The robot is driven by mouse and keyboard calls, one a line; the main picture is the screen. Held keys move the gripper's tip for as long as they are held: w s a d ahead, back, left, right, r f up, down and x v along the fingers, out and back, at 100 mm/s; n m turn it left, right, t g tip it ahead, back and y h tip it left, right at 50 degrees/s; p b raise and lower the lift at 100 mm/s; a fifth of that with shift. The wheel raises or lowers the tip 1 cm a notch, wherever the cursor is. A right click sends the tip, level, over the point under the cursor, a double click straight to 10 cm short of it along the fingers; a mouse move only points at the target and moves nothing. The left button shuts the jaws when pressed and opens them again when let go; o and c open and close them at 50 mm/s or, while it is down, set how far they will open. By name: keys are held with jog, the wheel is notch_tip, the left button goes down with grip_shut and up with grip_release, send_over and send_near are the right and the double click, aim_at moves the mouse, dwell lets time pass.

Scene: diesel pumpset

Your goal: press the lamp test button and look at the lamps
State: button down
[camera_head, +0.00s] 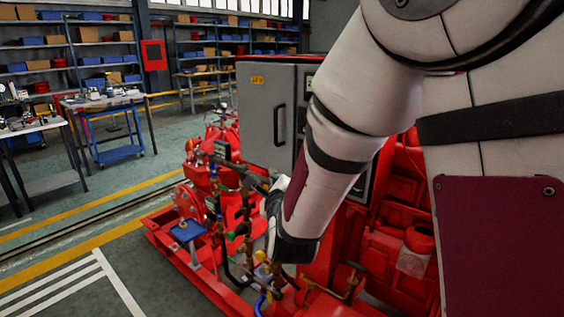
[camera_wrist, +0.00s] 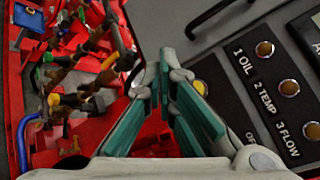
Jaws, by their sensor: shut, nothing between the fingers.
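In the wrist view, three round amber lamps sit on the dark panel at the right, labelled 1 OIL (camera_wrist: 264,49), 2 TEMP (camera_wrist: 289,88) and 3 FLOW (camera_wrist: 313,130). They look dull amber; I cannot tell whether any is lit. A yellow round part (camera_wrist: 200,87) shows behind my fingers, partly hidden; its label is not readable. My gripper (camera_wrist: 174,70) is shut and empty, its teal fingertips just left of that yellow part. I cannot tell if they touch. In the head view, my arm hides the panel face and the gripper's fingers do not show clearly.
The grey cabinet (camera_head: 262,105) with a black handle (camera_head: 279,125) stands behind my arm. Red pump machinery with pipes and valves (camera_wrist: 75,85) lies left of the panel. A dark bar handle (camera_wrist: 212,15) juts out near the top. Open floor (camera_head: 150,170) lies at left.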

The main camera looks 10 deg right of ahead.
jog(key=shift+w+f+m, duration=0.1)
jog(key=shift+w+m, duration=0.3)
jog(key=w+d+b, duration=0.1)
jog(key=w+d, duration=0.4)
jog(key=d, duration=0.2)
dwell(0.5)
jog(key=shift+w, duration=0.1)
dwell(1.2)
jog(key=shift+w+d+b, duration=0.25)
jog(key=shift+d+b, duration=0.1)
jog(key=shift+b, duration=0.2)
